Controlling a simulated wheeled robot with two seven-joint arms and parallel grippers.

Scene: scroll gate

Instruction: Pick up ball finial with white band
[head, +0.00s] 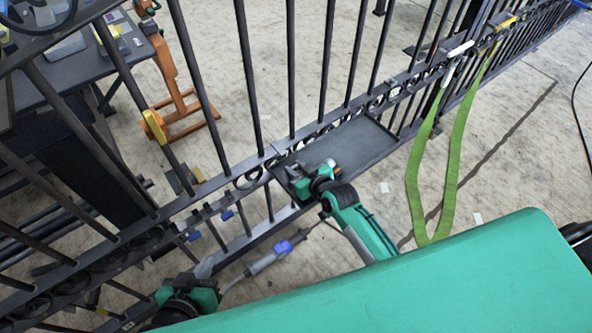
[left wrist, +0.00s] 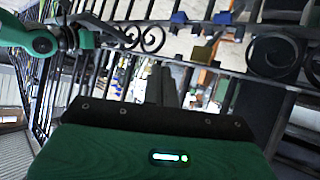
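I cannot make out a ball finial with a white band in either view. My left gripper (head: 205,268) is low at the left, beside the lower rails of the dark scroll gate (head: 180,204). In the left wrist view its fingers (left wrist: 163,86) stand close together in front of the palm, with nothing seen between them. My right gripper (head: 298,178) is over the near left part of a dark shelf (head: 350,150) on the gate. Its fingers are too small to tell open from shut. It also shows at upper left in the left wrist view (left wrist: 72,40).
A grey tool with a blue sleeve (head: 280,248) lies between my arms. Green straps (head: 452,170) hang from the gate at right. A yellow clamp (head: 154,126) grips a bar. An orange stand (head: 180,100) and a table (head: 75,60) are behind. The floor right of the straps is mostly clear.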

